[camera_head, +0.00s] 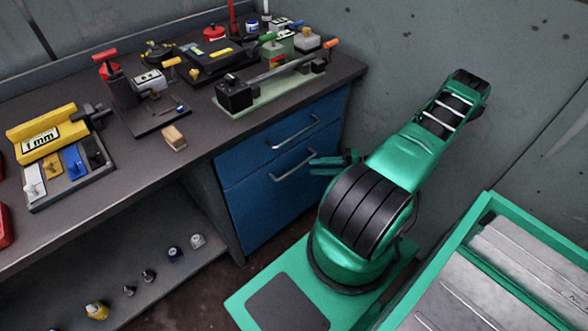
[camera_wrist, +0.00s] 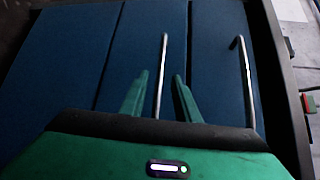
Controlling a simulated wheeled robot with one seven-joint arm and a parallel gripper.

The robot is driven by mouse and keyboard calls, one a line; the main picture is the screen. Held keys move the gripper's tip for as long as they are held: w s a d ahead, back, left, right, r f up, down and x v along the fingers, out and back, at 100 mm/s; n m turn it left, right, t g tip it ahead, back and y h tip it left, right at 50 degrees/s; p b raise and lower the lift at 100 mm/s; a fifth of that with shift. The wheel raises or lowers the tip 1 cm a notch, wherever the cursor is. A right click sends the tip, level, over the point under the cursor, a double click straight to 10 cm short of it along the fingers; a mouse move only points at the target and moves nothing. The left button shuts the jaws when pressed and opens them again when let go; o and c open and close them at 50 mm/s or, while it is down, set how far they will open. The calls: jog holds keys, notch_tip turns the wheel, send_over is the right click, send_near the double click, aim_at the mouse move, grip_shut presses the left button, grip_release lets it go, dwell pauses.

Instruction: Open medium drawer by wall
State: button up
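The blue drawer unit (camera_head: 262,200) stands under the right end of the workbench, beside the wall. Its middle drawer (camera_head: 247,198) has a silver bar handle (camera_head: 293,165), below the top drawer's handle (camera_head: 292,132). Both drawers look closed. My gripper (camera_head: 335,163) is in front of the middle drawer, close to the right end of its handle. In the wrist view my gripper (camera_wrist: 160,88) is open. The middle handle (camera_wrist: 163,65) runs between the two green fingers, with a gap on each side. The top handle (camera_wrist: 243,70) lies to the right, outside the fingers.
The workbench top (camera_head: 200,150) holds several tools and a wooden block (camera_head: 174,137) near its front edge. A lower shelf (camera_head: 160,275) carries small parts. The wall (camera_head: 430,50) is close behind my arm. A green-edged grey surface (camera_head: 500,270) is at lower right.

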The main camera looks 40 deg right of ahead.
aim_at(296, 167)
jog(key=x, duration=0.8)
jog(key=shift+w+a, duration=0.2)
jog(key=shift+a, duration=0.1)
grip_shut()
